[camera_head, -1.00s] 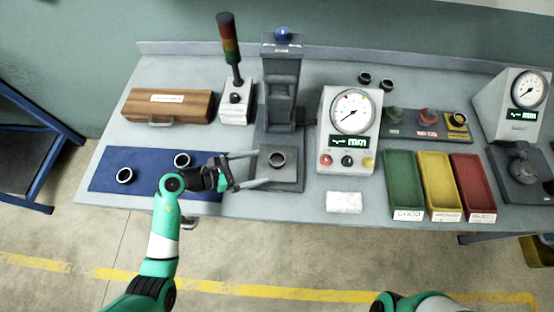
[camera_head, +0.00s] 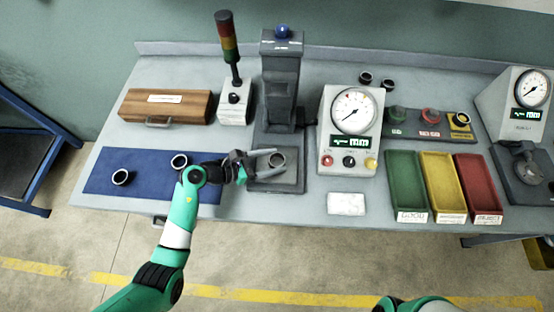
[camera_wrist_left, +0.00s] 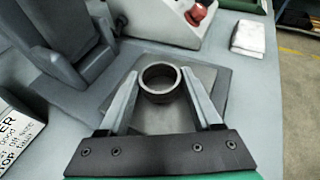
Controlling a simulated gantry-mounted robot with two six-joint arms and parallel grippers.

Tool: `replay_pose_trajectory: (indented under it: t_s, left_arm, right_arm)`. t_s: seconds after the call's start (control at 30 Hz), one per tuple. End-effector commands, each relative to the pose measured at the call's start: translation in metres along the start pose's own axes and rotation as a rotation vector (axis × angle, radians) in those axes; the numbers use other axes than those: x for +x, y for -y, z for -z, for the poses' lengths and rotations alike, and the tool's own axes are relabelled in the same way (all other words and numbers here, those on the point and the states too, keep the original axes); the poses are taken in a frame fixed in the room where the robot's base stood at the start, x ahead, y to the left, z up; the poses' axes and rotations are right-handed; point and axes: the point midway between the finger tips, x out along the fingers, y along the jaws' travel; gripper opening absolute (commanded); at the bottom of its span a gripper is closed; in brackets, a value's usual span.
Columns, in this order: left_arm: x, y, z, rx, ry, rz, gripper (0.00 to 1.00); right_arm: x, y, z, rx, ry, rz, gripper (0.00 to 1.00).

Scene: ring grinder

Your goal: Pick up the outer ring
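The outer ring (camera_head: 277,160) is a dark, upright open ring on the square grey plate (camera_head: 290,182) of the grinder. My left gripper (camera_head: 279,160) reaches in from the left, with one finger on each side of the ring. In the left wrist view the ring (camera_wrist_left: 160,80) sits between the fingertips (camera_wrist_left: 159,84), and both fingers appear to press against its sides. The ring still appears to rest on the plate. My right gripper is out of view.
The grinder column (camera_head: 281,85) stands right behind the plate. A gauge box (camera_head: 349,130) is to its right, then green, yellow and red trays (camera_head: 408,187). A blue mat (camera_head: 150,185) with two more rings lies left. A white block (camera_head: 346,203) lies near the front edge.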

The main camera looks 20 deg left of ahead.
Motion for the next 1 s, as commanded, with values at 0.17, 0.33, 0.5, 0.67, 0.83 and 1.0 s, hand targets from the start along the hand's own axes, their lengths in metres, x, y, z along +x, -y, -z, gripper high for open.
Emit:
replay_pose_trajectory:
  t_s: [0.17, 0.33, 0.5, 0.67, 0.83, 1.0]
  left_arm:
    - [0.0, 0.0, 0.0, 0.0, 0.0, 0.0, 0.31]
    - [0.0, 0.0, 0.0, 0.0, 0.0, 0.0, 0.02]
    - [0.0, 0.0, -0.001, 0.0, 0.001, 0.0, 0.0]
    - [-0.002, 0.0, -0.006, 0.002, 0.002, -0.001, 0.0]
    - [-0.011, -0.001, -0.028, 0.003, 0.004, -0.001, 0.0]
    - [-0.041, 0.023, -0.061, 0.004, 0.004, 0.0, 0.0]
  right_arm:
    - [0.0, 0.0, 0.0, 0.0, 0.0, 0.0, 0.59]
    - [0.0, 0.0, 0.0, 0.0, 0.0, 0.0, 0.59]
    - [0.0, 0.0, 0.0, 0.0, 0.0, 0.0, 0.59]
    - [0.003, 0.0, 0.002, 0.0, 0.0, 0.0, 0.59]
    - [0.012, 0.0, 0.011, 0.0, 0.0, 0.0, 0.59]
    - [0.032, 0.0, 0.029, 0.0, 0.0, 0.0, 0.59]
